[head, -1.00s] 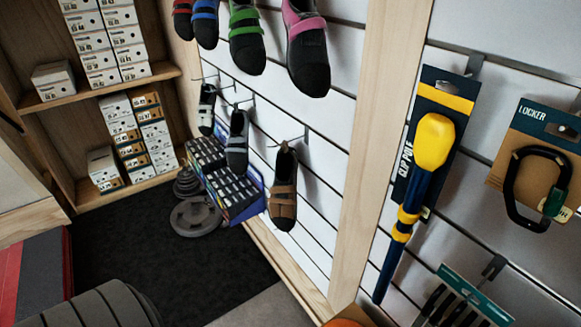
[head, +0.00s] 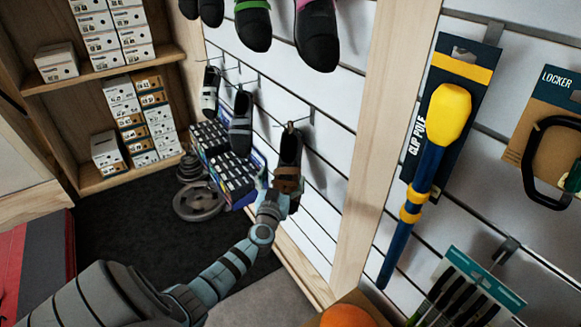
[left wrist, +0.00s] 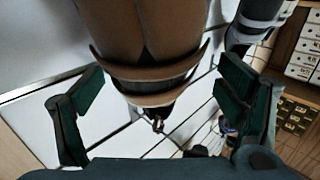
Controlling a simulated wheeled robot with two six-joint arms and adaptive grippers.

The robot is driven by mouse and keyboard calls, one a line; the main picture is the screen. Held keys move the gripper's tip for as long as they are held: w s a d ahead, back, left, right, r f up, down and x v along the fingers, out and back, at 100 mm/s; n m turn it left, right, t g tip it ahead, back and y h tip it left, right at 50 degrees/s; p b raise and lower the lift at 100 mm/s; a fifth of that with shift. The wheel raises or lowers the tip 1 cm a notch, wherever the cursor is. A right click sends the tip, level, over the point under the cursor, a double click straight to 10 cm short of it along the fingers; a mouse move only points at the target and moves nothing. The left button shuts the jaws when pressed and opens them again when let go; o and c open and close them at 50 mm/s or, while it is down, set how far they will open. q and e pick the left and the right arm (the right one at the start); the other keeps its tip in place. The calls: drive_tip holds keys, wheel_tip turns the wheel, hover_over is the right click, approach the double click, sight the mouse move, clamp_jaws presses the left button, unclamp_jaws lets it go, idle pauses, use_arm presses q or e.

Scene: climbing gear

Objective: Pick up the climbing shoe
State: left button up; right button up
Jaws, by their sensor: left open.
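A dark climbing shoe with brown straps (head: 290,149) hangs from a hook on the white slatted wall in the head view. My left gripper (head: 282,187) is at the lower part of this shoe and hides some of it. In the left wrist view the brown shoe (left wrist: 150,35) fills the upper middle, with its straps across it. My left gripper's two dark green fingers (left wrist: 158,92) are spread apart, one on each side of the shoe's strapped end. I cannot tell whether they touch it. My right gripper is not in view.
Grey-strapped shoes (head: 241,125) hang to the left, and one also shows in the left wrist view (left wrist: 255,20). More shoes hang above. A rack of small boxes (head: 225,165) and weight plates (head: 197,201) stand behind. A clip pole (head: 430,150) hangs at right.

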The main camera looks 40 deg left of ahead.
sight(289, 167)
use_arm(q)
drive_tip(key=b+x, duration=0.2)
drive_tip(key=x, duration=0.1)
drive_tip(key=b+x, duration=0.1)
drive_tip(key=x, duration=0.1)
drive_tip(key=shift+w+d+f, duration=0.15)
drive_tip(key=shift+w+d, duration=0.1)
drive_tip(key=shift+w, duration=0.15)
drive_tip(key=c, duration=1.5)
